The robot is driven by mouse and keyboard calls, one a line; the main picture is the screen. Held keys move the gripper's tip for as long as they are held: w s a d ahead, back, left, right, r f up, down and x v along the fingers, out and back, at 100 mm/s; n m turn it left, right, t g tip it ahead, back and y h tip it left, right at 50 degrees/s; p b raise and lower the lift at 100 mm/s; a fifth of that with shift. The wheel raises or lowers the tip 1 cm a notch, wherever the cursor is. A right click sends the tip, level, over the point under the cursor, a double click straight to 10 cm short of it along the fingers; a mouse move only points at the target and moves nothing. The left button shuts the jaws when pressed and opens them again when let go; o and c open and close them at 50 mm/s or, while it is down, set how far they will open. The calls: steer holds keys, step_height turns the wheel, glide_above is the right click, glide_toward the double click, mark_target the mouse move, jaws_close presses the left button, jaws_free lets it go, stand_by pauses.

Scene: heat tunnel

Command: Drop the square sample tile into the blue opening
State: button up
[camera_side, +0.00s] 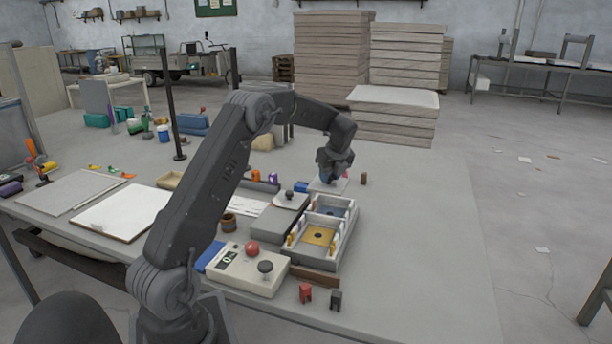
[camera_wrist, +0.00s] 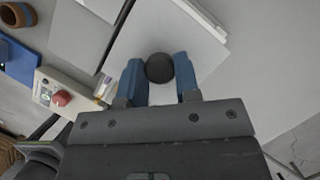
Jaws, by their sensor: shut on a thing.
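My gripper (camera_side: 334,177) is low beyond the far end of the pale box, its blue fingers (camera_wrist: 158,82) closed on a dark round knob (camera_wrist: 160,67). A pale, flat, straight-edged plate that looks like the sample tile (camera_side: 328,186) shows just under the gripper. In the wrist view a white plate (camera_wrist: 200,48) lies behind the knob. I cannot tell whether it is lifted or resting. The pale box (camera_side: 350,232) has a blue panel (camera_side: 327,211) in its far part and a yellow panel (camera_side: 318,236) nearer, each with a dark spot.
Another pale plate with a dark knob (camera_side: 290,195) lies left of the box. A control box with a red button (camera_side: 252,248) stands in front of it. Red and black small blocks (camera_side: 306,293) sit near the table's front edge. A brown cylinder (camera_side: 364,178) stands right of my gripper.

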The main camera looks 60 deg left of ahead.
mark_target(334, 186)
steer(key=shift+w+d, duration=0.2)
steer(key=shift+w, duration=0.2)
steer(key=shift+f, duration=0.15)
steer(key=shift+f, duration=2.8)
steer(key=shift+f, duration=2.15)
steer(key=o, duration=1)
